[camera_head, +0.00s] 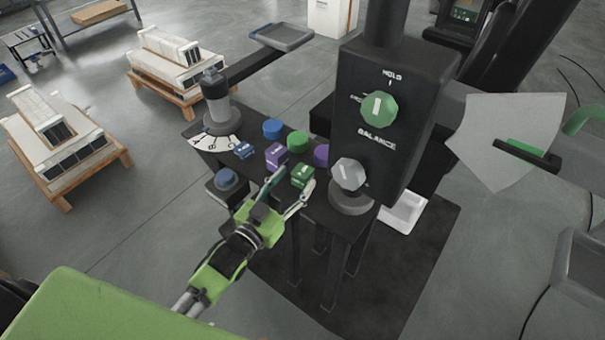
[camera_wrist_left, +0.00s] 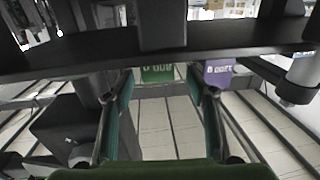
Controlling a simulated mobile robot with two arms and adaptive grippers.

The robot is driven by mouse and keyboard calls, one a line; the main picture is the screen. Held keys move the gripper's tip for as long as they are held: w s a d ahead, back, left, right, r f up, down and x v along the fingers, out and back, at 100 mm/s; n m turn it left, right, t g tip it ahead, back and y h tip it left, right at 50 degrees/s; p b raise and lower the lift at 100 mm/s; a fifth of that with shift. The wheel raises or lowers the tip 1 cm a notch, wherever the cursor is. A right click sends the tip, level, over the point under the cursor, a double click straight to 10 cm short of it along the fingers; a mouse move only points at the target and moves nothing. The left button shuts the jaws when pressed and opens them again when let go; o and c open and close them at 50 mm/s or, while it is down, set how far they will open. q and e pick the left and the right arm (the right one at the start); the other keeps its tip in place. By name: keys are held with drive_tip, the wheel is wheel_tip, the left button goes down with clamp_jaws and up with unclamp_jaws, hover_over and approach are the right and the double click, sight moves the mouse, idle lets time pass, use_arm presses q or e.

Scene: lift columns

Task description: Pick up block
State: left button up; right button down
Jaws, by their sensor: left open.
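A green block (camera_head: 302,175) with white marking stands near the front edge of a black table. A purple block (camera_head: 276,155) stands left of it and a blue block (camera_head: 243,150) farther left. My left gripper (camera_head: 293,181) is open and empty, its fingers pointing at the green block from the front. In the left wrist view the green block (camera_wrist_left: 158,74) shows beyond and between the open fingers (camera_wrist_left: 160,95), and the purple block (camera_wrist_left: 218,72) shows to its right. Contact with the green block cannot be told. My right gripper is not in view.
Blue (camera_head: 272,129), green (camera_head: 297,141) and purple (camera_head: 321,155) cylinders stand behind the blocks. A black control box (camera_head: 385,125) with knobs rises at right. Loaded pallets (camera_head: 65,150) stand on the floor.

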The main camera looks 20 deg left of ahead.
sight(303, 170)
use_arm(q)
drive_tip(key=x, duration=0.3)
drive_tip(key=p+x, duration=0.1)
drive_tip(key=shift+w+d+r, duration=0.15)
drive_tip(key=shift+d+r, duration=0.05)
drive_tip(key=shift+r, duration=0.05)
clamp_jaws()
drive_tip(key=shift+r, duration=0.2)
drive_tip(key=shift+r, duration=0.1)
